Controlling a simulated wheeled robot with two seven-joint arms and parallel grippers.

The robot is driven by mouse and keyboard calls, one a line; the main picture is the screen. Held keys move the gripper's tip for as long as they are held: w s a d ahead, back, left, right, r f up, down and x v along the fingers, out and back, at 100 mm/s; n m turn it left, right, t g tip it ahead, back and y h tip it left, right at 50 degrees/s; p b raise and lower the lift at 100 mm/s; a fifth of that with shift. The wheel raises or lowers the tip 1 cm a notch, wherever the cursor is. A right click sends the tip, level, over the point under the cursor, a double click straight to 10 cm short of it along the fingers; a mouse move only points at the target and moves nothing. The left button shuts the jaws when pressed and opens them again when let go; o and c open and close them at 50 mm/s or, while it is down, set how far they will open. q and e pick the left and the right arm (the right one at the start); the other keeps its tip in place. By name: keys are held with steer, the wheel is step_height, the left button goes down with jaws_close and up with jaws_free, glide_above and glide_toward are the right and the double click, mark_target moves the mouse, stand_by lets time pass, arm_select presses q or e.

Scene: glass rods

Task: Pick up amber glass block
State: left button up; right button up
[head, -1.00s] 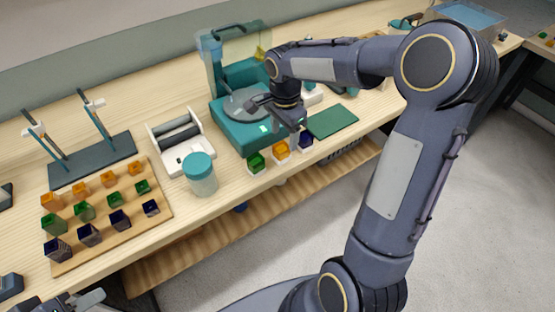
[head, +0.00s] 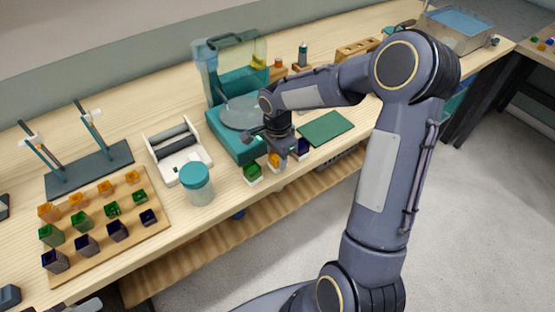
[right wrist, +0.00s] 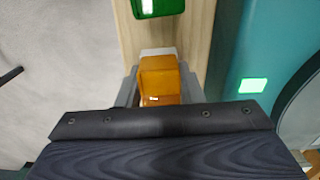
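The amber glass block (head: 273,160) stands in a row at the bench's front edge, between a green block (head: 253,172) and a dark blue block (head: 302,148). In the right wrist view the amber block (right wrist: 160,80) shows between my fingers, with a white holder behind it. My right gripper (head: 271,144) is just above the block, pointing down, with its fingers apart on either side of it. I see no clear grip on the block. My left gripper (head: 82,306) is mostly cut off at the bottom left edge.
The teal machine (head: 238,145) with a clear shield stands right behind the row. A dark green mat (head: 326,129) lies to the right. A teal-lidded jar (head: 197,184), a white roller device (head: 170,165) and a wooden board (head: 155,220) of coloured blocks are to the left.

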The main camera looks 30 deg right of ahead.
steer(key=c, duration=0.5)
steer(key=shift+r, duration=0.5)
step_height(320, 180, up, 2)
steer(key=shift+r, duration=0.25)
steer(key=s+d+r+b, duration=0.2)
steer(key=s+d+r, duration=0.1)
steer(key=s+r, duration=0.6)
steer(key=s, duration=0.4)
steer(key=shift+s+d+r, duration=0.3)
steer(key=shift+d, duration=0.05)
